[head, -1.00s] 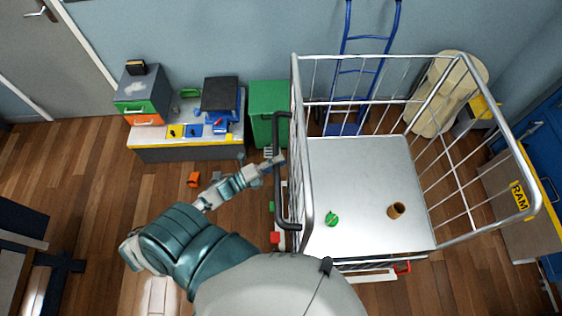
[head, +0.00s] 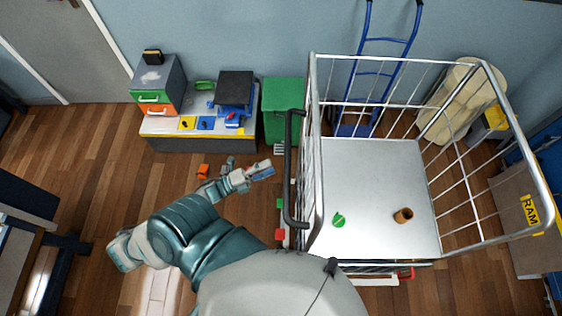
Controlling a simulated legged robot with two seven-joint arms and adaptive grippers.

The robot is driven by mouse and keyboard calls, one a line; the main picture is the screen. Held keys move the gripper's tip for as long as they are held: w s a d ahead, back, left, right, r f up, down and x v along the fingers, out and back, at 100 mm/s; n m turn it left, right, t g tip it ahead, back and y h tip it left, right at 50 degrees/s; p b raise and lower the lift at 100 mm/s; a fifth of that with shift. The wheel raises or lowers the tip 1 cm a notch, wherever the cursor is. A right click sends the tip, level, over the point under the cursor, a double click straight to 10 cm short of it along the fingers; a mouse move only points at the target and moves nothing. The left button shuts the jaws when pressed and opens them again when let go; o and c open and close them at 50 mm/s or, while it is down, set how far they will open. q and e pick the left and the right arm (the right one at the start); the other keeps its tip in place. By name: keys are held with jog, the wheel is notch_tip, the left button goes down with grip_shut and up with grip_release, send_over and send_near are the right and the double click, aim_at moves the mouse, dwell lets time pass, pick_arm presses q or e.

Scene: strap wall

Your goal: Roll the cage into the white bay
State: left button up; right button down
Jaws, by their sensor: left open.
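The cage (head: 380,190) is a silver wire trolley with a pale grey floor, right of centre. My right gripper is not in view. I cannot make out a white bay with certainty; a whitish strip (head: 375,282) shows below the cage's near edge.
A green bin (head: 283,108) and a low bench (head: 200,145) with boxes stand along the wall. A blue hand truck (head: 386,75) and cream rolls (head: 445,105) stand behind the cage. An orange item (head: 203,171) lies on the floor. The wooden floor at left is largely clear.

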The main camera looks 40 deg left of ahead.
pick_arm(q)
jog(key=v, duration=0.5)
jog(key=shift+w+a+f, duration=0.1)
jog(key=shift+w+a, duration=0.1)
jog(key=shift+a, duration=0.15)
jog(key=shift+d, duration=0.3)
